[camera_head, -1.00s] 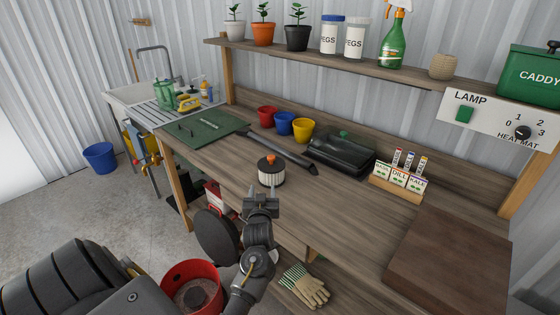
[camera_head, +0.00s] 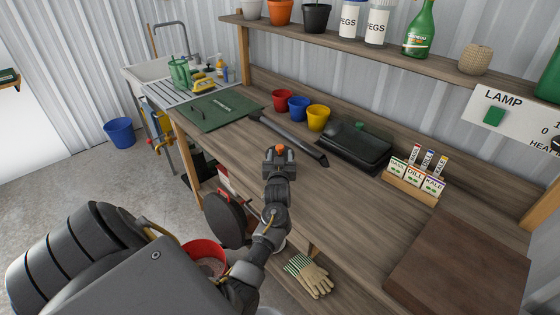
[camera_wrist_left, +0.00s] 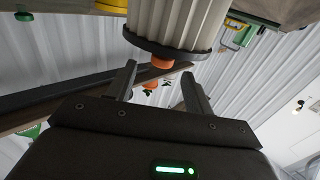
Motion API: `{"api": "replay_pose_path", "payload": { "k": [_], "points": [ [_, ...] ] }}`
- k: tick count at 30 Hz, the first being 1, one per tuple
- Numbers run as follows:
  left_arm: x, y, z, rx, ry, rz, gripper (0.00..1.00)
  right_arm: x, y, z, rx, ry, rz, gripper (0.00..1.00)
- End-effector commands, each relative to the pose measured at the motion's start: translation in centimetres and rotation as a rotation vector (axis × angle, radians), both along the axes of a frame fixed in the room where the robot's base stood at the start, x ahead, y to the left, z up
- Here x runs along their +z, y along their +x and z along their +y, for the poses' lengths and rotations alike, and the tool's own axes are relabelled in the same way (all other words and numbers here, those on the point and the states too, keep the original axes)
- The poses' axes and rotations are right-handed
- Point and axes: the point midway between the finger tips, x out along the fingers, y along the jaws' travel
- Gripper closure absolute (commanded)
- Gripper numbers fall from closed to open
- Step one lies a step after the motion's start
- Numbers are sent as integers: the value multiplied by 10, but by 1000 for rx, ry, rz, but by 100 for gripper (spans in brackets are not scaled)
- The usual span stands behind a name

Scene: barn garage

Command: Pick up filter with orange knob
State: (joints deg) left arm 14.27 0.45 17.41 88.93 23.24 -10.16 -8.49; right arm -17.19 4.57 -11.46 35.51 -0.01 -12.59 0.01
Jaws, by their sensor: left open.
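The filter (camera_wrist_left: 176,18) is a pale pleated cylinder with a dark end cap and an orange knob (camera_wrist_left: 163,63). It appears upside down at the top of the left wrist view. In the head view my left gripper (camera_head: 280,155) hides nearly all of the filter on the workbench; only the orange knob (camera_head: 279,147) shows clearly. My left gripper (camera_wrist_left: 160,70) is open and empty. In the wrist view the knob appears between its two fingertips, near their ends, with space on both sides. My right gripper is not in view.
A dark scoop-like tool (camera_head: 290,138) and a black case (camera_head: 352,146) lie behind. Red, blue and yellow pots stand farther back. A seed packet rack (camera_head: 412,187) and brown board (camera_head: 462,265) are on the right.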

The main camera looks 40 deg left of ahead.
Motion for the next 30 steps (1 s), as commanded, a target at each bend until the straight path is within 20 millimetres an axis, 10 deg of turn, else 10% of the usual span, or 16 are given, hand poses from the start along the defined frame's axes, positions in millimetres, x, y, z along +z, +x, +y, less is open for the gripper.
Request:
{"api": "replay_pose_path", "payload": {
  "k": [30],
  "points": [
    [-4,40,38,3,-1,1,59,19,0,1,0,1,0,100]
  ]
}}
